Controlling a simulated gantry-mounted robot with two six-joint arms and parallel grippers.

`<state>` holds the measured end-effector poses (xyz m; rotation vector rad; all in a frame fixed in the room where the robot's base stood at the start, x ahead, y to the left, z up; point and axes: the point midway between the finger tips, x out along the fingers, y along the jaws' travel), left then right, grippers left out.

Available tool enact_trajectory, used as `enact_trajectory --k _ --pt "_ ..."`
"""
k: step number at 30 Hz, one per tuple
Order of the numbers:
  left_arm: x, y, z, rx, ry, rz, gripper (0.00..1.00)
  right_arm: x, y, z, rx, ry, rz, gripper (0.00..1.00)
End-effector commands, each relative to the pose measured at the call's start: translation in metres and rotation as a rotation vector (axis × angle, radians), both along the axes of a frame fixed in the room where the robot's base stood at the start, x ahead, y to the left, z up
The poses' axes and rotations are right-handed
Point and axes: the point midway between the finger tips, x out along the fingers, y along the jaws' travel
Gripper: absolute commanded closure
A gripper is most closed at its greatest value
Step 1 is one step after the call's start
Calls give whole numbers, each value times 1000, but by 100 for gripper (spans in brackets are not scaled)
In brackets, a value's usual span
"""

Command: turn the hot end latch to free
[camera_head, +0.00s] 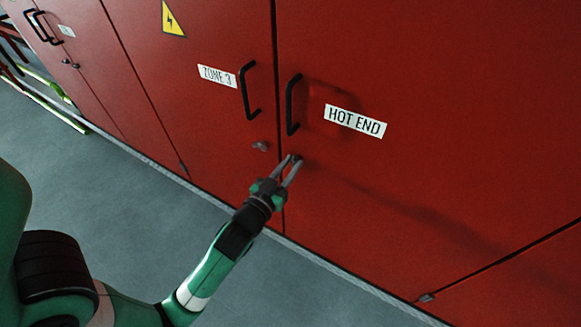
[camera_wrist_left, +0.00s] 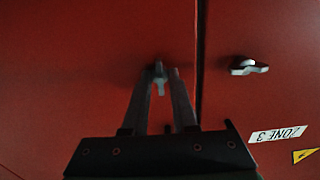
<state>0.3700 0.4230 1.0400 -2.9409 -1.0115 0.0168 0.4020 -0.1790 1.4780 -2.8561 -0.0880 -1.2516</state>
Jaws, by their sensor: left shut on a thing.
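The hot end latch (camera_wrist_left: 159,80) is a small grey wing knob on the red hot end door (camera_head: 430,170), below that door's black handle (camera_head: 290,105). My left gripper (camera_head: 292,160) reaches the latch, and its fingers are shut on it. In the left wrist view my gripper (camera_wrist_left: 161,74) has one finger on each side of the knob, whose wing lies lengthwise between them. In the head view the fingertips mostly hide the latch. My right gripper is not in view.
The zone 3 latch (camera_head: 260,146) is a similar knob on the neighbouring door, with its wing crosswise in the left wrist view (camera_wrist_left: 248,66). The zone 3 handle (camera_head: 249,90) stands out above it. The grey floor (camera_head: 120,200) in front is clear.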

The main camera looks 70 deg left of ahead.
Motion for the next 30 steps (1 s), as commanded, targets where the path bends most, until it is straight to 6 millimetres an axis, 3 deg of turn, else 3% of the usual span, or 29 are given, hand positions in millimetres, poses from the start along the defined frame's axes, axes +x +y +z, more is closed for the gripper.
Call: enact_trajectory --k 18,19,24,30 --pt "0 0 0 -40 -31 0 100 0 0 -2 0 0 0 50" --pt "0 0 0 -39 -31 0 72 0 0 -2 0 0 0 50" --pt "0 0 0 -39 -31 0 44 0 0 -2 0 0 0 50" --pt "0 0 0 -39 -30 0 44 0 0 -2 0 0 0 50"
